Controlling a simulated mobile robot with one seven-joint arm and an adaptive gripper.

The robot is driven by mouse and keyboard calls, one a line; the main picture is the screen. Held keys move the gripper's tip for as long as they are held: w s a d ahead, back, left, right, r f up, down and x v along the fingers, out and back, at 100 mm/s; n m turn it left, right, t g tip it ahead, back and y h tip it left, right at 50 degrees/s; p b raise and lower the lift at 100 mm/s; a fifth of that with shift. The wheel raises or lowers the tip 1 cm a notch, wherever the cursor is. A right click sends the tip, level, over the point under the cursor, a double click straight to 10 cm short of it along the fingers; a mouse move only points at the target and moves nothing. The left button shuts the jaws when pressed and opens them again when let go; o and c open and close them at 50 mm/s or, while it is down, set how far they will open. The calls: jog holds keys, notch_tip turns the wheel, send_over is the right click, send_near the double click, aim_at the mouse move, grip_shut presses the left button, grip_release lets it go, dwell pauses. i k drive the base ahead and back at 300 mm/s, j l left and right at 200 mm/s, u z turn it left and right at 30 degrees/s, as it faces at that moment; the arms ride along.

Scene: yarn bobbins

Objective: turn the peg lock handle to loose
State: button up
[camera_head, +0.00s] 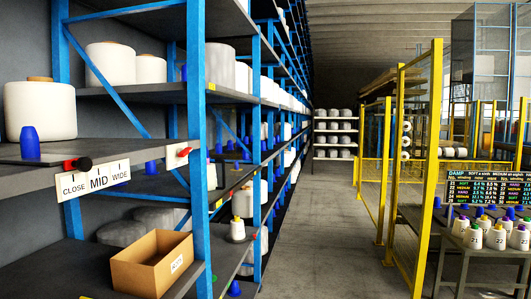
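A small handle with a red part and a black knob (78,163) sits on the front edge of the left shelf board, above a white plate reading CLOSE, MID and WIDE (97,180). It lies near the border of CLOSE and MID. A second red handle (184,152) is on a small white plate (178,158) at the shelf's right end, beside the blue post. That plate's lettering is too small to read, and I see no word "loose". A blue cone peg (30,143) stands on the board. My gripper is not in view.
Blue-framed racks (197,120) hold white bobbins (40,110). An open cardboard box (152,264) is on a lower shelf. A table with coloured-top cones (474,237) and yellow fence posts (428,170) stand at right. The grey aisle floor (330,240) is clear.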

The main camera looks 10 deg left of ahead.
aim_at(181, 153)
jog(key=i+u, duration=0.1)
jog(key=u, duration=0.5)
jog(key=i+l+u, duration=0.1)
jog(key=i+u, duration=0.2)
jog(key=i, duration=0.15)
jog(key=i+l+u, duration=0.3)
jog(key=i+j, duration=0.1)
